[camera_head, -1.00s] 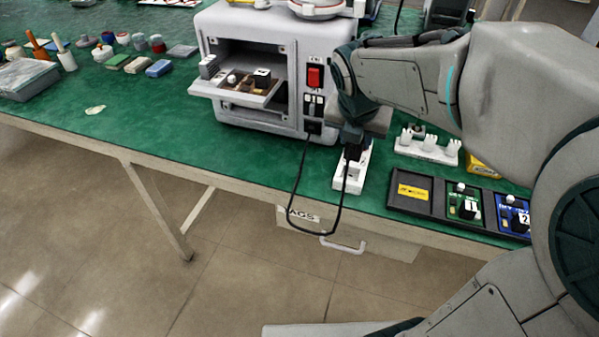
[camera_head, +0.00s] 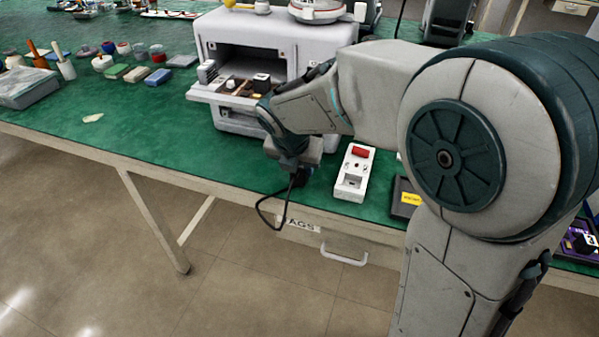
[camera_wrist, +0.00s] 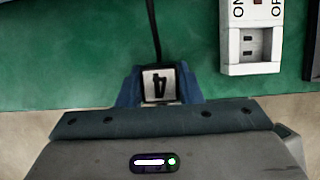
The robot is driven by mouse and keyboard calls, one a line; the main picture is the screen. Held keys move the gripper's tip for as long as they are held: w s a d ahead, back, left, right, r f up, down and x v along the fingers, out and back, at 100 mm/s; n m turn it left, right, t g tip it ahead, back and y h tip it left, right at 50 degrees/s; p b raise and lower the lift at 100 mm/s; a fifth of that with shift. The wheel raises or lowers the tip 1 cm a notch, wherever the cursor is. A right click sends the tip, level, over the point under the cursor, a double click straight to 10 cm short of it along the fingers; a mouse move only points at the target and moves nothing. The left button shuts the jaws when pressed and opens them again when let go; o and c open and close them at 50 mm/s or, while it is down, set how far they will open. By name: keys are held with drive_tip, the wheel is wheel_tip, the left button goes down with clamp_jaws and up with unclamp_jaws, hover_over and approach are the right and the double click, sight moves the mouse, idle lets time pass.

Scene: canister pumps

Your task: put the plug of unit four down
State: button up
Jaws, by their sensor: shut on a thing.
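My gripper (camera_wrist: 159,90) is shut on the plug of unit four (camera_wrist: 158,84), a dark plug with a white label that reads 4, gripped between blue fingers. A black cable (camera_wrist: 152,30) runs from it toward the top of the wrist view. In the head view the plug (camera_head: 298,180) is a small dark shape below my wrist, close to the table's front edge, left of the white socket block (camera_head: 354,172). I cannot tell whether it touches the table. The grey unit (camera_head: 228,118) stands behind, its lower front partly hidden by my arm.
The socket block has a red switch and an empty-looking outlet, also in the wrist view (camera_wrist: 249,40). A black tray (camera_head: 404,196) lies right of it, mostly behind my arm. The front edge is close to my gripper.

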drive_tip(key=shift+f, duration=0.85)
drive_tip(key=shift+f, duration=0.1)
drive_tip(key=o, duration=1)
drive_tip(key=shift+c, duration=0.2)
drive_tip(key=p+v, duration=0.3)
drive_tip(key=v, duration=0.9)
drive_tip(key=s+d+f+m, duration=0.2)
drive_tip(key=s+d+m, duration=0.2)
drive_tip(key=m, duration=0.6)
drive_tip(key=s+d+f+m+g+y, duration=0.1)
drive_tip(key=s+d+m, duration=0.4)
drive_tip(key=m, duration=0.6)
drive_tip(key=s+d+f+m+g, duration=0.1)
drive_tip(key=s+d+f+m, duration=0.2)
drive_tip(key=m, duration=0.8)
drive_tip(key=shift+s+d+f+y, duration=0.2)
drive_tip(key=shift+s+d+y, duration=0.2)
drive_tip(key=shift+s+d, duration=1.05)
